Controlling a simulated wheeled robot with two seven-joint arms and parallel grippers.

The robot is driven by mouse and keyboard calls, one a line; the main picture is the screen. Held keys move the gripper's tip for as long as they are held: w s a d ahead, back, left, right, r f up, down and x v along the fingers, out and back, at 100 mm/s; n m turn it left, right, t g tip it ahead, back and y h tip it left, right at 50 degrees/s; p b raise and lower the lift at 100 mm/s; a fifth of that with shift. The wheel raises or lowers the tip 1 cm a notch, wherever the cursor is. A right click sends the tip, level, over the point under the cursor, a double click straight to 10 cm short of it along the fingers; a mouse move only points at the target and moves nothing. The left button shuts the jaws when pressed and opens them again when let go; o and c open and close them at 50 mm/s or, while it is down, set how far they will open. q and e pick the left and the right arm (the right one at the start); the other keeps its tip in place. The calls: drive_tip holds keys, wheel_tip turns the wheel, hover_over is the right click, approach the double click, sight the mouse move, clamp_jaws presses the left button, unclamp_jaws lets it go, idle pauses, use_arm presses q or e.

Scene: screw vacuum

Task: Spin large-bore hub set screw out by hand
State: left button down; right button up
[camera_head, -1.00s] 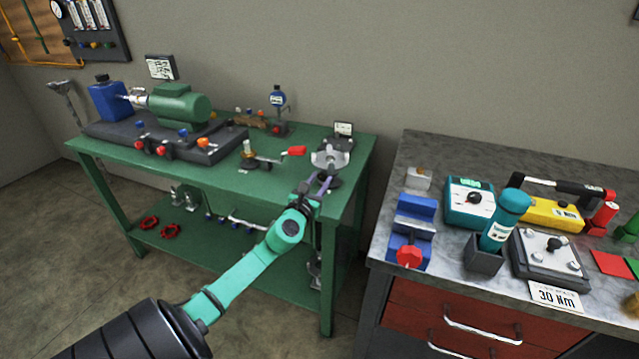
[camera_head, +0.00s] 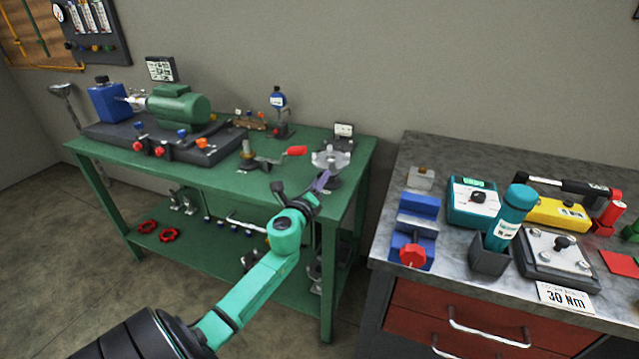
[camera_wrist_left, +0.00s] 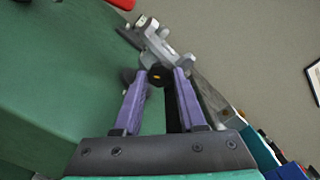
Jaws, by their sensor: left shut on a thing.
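The grey metal hub (camera_head: 330,157) stands on a dark base near the right end of the green bench (camera_head: 262,182). It also shows in the left wrist view (camera_wrist_left: 160,45), just beyond my fingertips. My left gripper (camera_head: 322,182) reaches in at the front of the hub. In the left wrist view its two purple fingers (camera_wrist_left: 159,80) are shut on a small dark round piece with a yellow mark (camera_wrist_left: 157,76), which looks like the set screw's head. Its threads are hidden, so I cannot tell how far it sits in the hub. My right gripper is out of view.
A green motor (camera_head: 180,103) sits farther left. The grey bench (camera_head: 462,158) at right holds a blue vise (camera_head: 414,228) and a teal tool (camera_head: 512,210).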

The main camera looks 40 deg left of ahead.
use_arm(q)
drive_tip(key=n, duration=0.4)
drive_tip(key=shift+n, duration=0.3)
drive_tip(key=n, duration=0.4)
drive_tip(key=shift+n+p, duration=0.3)
drive_tip(key=shift+p, duration=0.05)
drive_tip(key=n+p, duration=0.1)
drive_tip(key=n, duration=0.3)
drive_tip(key=shift+r+n, duration=0.1)
drive_tip(key=shift+n, duration=0.2)
drive_tip(key=shift+n+p, duration=1.05)
drive_tip(key=shift+n, duration=1.15)
drive_tip(key=shift+c, duration=2.3)
unclamp_jaws()
